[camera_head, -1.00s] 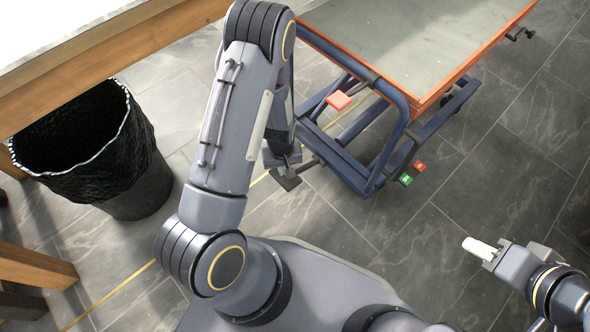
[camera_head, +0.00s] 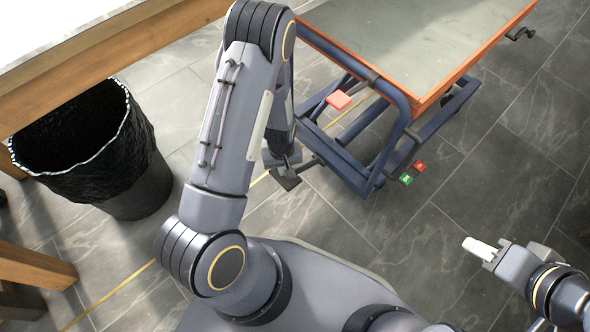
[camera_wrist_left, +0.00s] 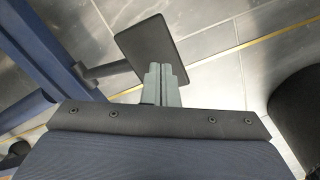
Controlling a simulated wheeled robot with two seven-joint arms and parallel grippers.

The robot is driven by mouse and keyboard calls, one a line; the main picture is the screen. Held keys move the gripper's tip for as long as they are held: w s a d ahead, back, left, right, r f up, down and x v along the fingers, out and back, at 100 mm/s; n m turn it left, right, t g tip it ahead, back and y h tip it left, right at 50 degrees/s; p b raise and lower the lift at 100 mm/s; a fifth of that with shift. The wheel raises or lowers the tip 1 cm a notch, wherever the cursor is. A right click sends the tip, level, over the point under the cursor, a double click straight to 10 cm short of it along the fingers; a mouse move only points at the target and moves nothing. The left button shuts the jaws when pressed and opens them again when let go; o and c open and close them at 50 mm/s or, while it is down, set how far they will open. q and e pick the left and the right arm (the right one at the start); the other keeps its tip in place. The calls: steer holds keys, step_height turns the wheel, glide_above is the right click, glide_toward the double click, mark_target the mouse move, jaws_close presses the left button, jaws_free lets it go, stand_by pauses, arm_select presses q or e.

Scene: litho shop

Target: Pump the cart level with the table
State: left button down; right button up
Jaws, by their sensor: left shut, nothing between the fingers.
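The cart has a grey top with an orange rim (camera_head: 437,92) and a blue tubular frame (camera_head: 377,172). It stands to the right of the wooden-edged table (camera_head: 105,62). A black foot pedal (camera_head: 287,181) sticks out low at the cart's near left; it also shows in the left wrist view (camera_wrist_left: 147,47). My left gripper (camera_wrist_left: 166,72) is shut and empty, its fingertips close to the pedal's lower edge in that view; I cannot tell whether they touch. In the head view my arm mostly hides it. My right gripper (camera_head: 480,248) is at the lower right, away from the cart, its finger gap unclear.
A black lined bin (camera_head: 140,185) stands under the table edge at left. Tiled floor (camera_head: 470,190) to the right is clear.

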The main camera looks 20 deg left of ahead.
arm_select(q)
steer(key=shift+w+f+b, duration=0.55)
steer(key=shift+f+b, duration=2.35)
steer(key=shift+f, duration=2.2)
steer(key=r+p, duration=0.2)
steer(key=r, duration=0.1)
steer(key=r+p, duration=0.3)
steer(key=r, duration=0.1)
steer(key=r+p, duration=0.3)
steer(key=shift+s+d+r, duration=0.1)
steer(key=shift+s+r, duration=0.15)
steer(key=shift+r, duration=0.1)
steer(key=shift+f, duration=0.1)
step_height(320, 180, down, 11)
steer(key=b, duration=0.9)
steer(key=r+p, duration=0.6)
steer(key=r, duration=0.1)
steer(key=r+p, duration=0.3)
steer(key=r, duration=0.1)
steer(key=shift+w+d+r, duration=0.15)
steer(key=shift+w, duration=0.15)
